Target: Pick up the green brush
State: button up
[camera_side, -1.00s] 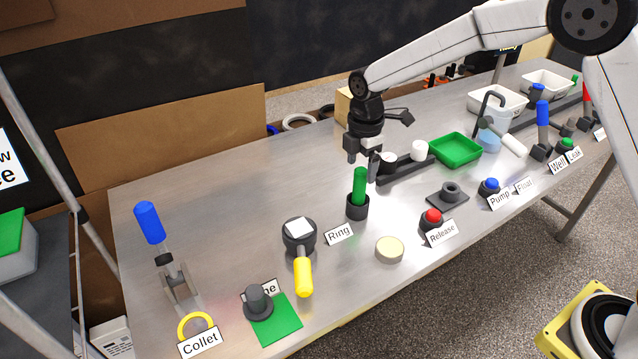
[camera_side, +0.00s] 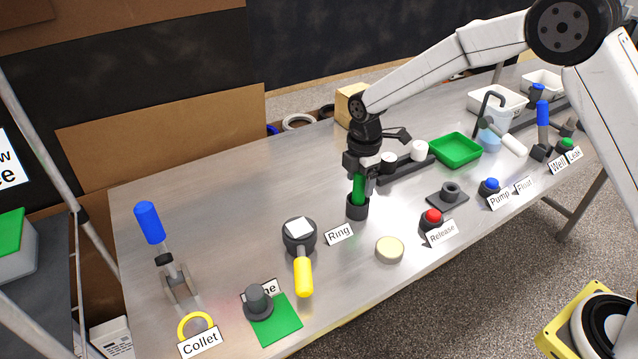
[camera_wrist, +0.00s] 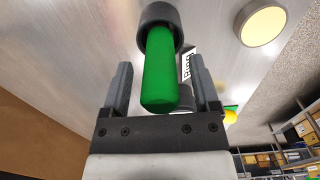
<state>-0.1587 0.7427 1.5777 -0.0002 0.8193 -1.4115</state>
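The green brush (camera_side: 358,188) stands upright in a dark round cup (camera_side: 357,209) on the metal table. Only its green handle shows; its lower end is hidden in the cup. My gripper (camera_side: 360,182) points down over the handle, with its fingers on either side of it. In the wrist view the green brush (camera_wrist: 162,75) lies between the two fingers of my gripper (camera_wrist: 160,85), with a gap on each side. The gripper is open. The dark cup (camera_wrist: 150,14) shows at the top of the wrist view.
A dark rack with white round pieces (camera_side: 405,166) stands close to the right of my gripper, with a green tray (camera_side: 455,149) beyond. A yellow-handled tool (camera_side: 303,277) lies to the left. A cream disc (camera_side: 389,249) and red button (camera_side: 432,216) are in front.

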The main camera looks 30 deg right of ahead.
grip_shut()
jog(key=shift+r, duration=0.15)
jog(key=shift+r, duration=4.9)
